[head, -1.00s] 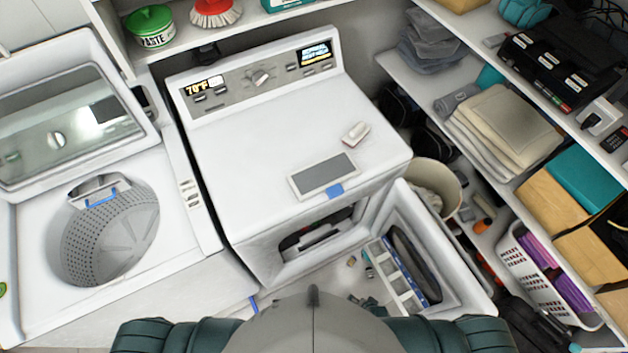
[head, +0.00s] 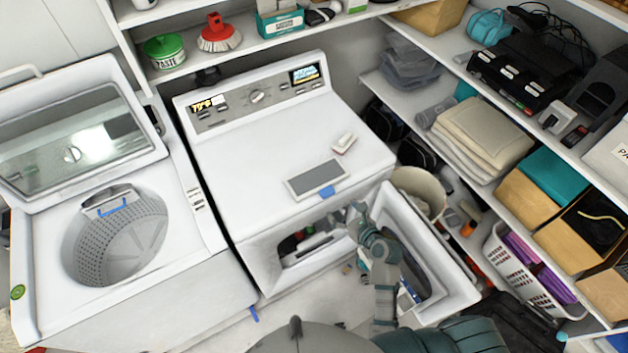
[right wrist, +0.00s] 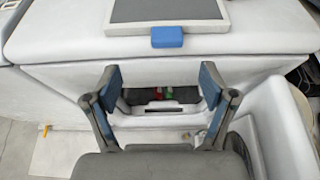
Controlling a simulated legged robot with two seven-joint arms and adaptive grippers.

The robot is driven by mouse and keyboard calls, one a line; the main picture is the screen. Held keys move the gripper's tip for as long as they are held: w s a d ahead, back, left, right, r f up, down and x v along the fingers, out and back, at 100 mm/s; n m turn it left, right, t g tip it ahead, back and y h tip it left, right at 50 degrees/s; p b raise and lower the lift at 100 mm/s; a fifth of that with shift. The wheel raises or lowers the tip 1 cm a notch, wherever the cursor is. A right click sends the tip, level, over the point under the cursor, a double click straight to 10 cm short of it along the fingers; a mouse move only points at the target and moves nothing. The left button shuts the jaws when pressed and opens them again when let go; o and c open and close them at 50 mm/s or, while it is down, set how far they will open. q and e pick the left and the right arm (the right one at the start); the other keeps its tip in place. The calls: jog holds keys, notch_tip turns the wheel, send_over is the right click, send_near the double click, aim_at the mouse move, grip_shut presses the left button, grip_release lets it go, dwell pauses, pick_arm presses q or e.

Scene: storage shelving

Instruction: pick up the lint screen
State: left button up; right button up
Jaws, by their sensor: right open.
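The lint screen (head: 314,179) is a flat grey panel in a white frame with a blue tab (head: 327,192). It lies on top of the white dryer (head: 255,150), with its tab at the top's front edge. In the right wrist view, the screen (right wrist: 165,11) is at the top, partly cut off, with its blue tab (right wrist: 167,37) toward me. My right gripper (head: 346,213) is open and empty before the dryer's front, close to the tab but apart from it. In the right wrist view, its fingers (right wrist: 159,82) are spread below the tab. My left gripper is out of view.
The dryer door (head: 455,290) hangs open at the right, close to my right arm. A small pale block (head: 344,143) lies on the dryer top behind the screen. An open washer (head: 60,290) stands at the left. Shelves with towels (head: 485,130) and boxes line the right.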

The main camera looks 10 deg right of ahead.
aim_at(329, 192)
jog(key=x, duration=0.2)
jog(key=d+x, duration=0.1)
jog(key=x, duration=0.2)
jog(key=shift+w+f, duration=0.15)
jog(key=shift+w, duration=0.05)
jog(key=shift+w+f, duration=0.2)
jog(key=shift+w, duration=0.25)
jog(key=x, duration=0.5)
jog(key=shift+a+r, duration=0.25)
jog(key=shift+a, duration=0.05)
jog(key=shift+w+a+f, duration=0.1)
jog(key=shift+w+f, duration=0.05)
jog(key=shift+w, duration=0.05)
jog(key=shift+s+d, duration=0.1)
jog(key=shift+d, duration=0.15)
jog(key=shift+c, duration=1)
jog(key=shift+d, duration=0.1)
jog(key=c, duration=0.4)
jog(key=shift+d, duration=0.1)
jog(key=c, duration=0.7)
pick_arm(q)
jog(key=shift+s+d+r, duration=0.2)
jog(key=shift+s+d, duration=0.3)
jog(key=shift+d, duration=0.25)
